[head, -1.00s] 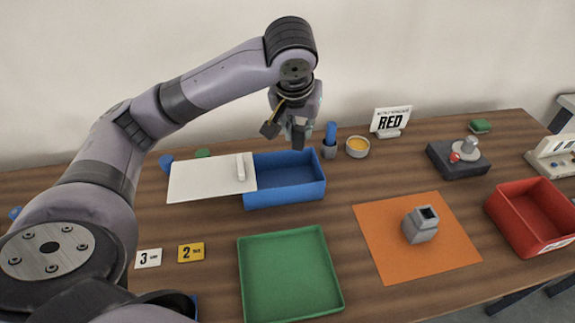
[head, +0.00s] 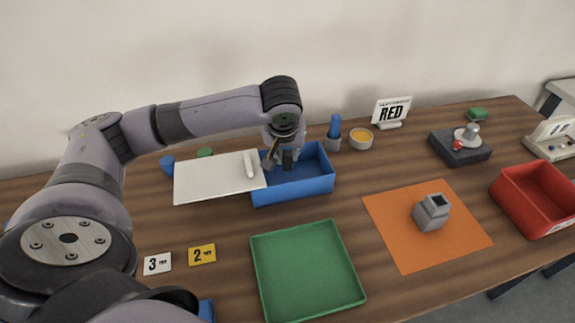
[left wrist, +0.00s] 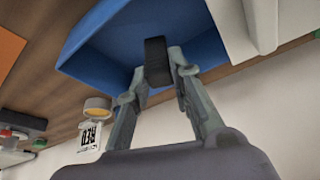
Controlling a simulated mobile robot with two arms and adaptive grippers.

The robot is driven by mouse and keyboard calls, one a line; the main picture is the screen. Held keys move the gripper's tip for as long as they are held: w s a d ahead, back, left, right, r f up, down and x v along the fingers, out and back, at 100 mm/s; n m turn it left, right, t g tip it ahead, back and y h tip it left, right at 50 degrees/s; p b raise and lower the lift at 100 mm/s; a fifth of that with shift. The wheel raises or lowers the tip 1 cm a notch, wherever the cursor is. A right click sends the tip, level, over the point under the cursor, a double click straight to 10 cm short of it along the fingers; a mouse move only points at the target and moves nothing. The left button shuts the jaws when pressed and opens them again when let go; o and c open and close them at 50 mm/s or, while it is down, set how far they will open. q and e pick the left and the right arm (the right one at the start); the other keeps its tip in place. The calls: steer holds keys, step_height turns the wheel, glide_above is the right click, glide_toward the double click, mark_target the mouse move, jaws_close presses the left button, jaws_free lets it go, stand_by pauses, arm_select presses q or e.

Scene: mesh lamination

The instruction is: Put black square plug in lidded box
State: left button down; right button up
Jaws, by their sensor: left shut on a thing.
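The blue box (head: 297,189) stands in the middle back of the table. Its white lid (head: 212,181) is slid off to the left and leaves the right part of the box open. My left gripper (head: 281,160) reaches down into this opening from above. It is shut on the black square plug (left wrist: 157,62), which sits between the fingertips in the left wrist view. The box's blue inside (left wrist: 105,50) shows around and beyond the plug there. I cannot tell whether the plug touches the box floor. My right gripper is not in view.
A green tray (head: 262,280) lies in front of the box. An orange mat (head: 390,235) with a grey square-holed block (head: 432,212) is to the right, then a red bin (head: 528,215). A blue-topped bottle (head: 334,130) and a small bowl (head: 361,138) stand just behind the box's right side.

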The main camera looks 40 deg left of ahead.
mark_target(287, 164)
arm_select(q)
steer(key=shift+f, duration=2.3)
steer(key=shift+f, duration=0.1)
steer(key=c, duration=1.4)
jaws_free()
steer(key=shift+c, duration=0.2)
steer(key=v, duration=1.2)
